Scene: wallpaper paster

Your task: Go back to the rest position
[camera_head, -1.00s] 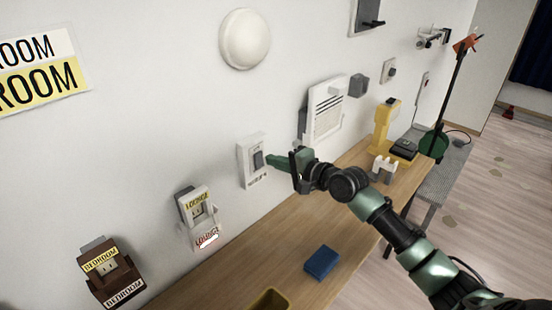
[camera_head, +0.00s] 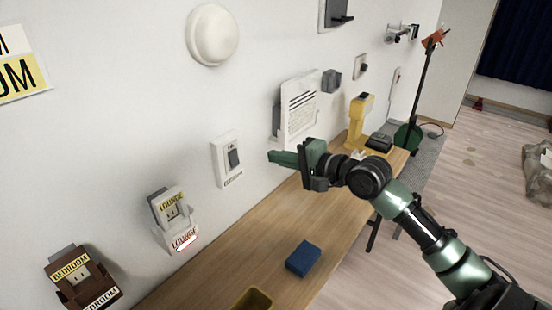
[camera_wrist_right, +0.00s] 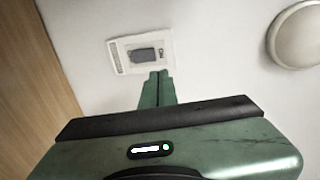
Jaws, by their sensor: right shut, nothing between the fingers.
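My right gripper (camera_head: 280,158) is shut and empty, its green fingers pointing left toward the wall. It is apart from the white wall switch (camera_head: 228,158), which has a dark grey rocker and lies to the left of the fingertips. In the right wrist view the shut fingers (camera_wrist_right: 157,80) show below the same switch (camera_wrist_right: 142,54), with white wall around it. My left gripper is not in view.
A wooden table (camera_head: 262,235) runs along the wall under my right arm, with a blue block (camera_head: 303,259), a yellow tray (camera_head: 252,301) and a yellow device (camera_head: 357,122) on it. Lounge (camera_head: 174,215) and bedroom (camera_head: 82,277) boxes are on the wall. Floor at right is largely clear.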

